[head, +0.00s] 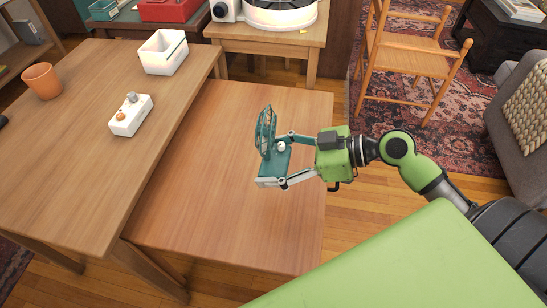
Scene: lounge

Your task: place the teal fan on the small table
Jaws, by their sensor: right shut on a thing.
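The teal fan (266,132) has a round caged head and a flat base. My right gripper (275,162) is shut on the fan, its two fingers on either side of the base. The fan is upright over the right half of the low wooden table (215,225), which looks like the small table. I cannot tell whether the fan's base touches the tabletop. My left gripper is not in view.
A higher wooden table (80,185) on the left holds an orange cup (42,81), a white bin (163,52) and a white device with knobs (130,115). A wooden chair (410,60) stands behind my right arm. The low tabletop is otherwise clear.

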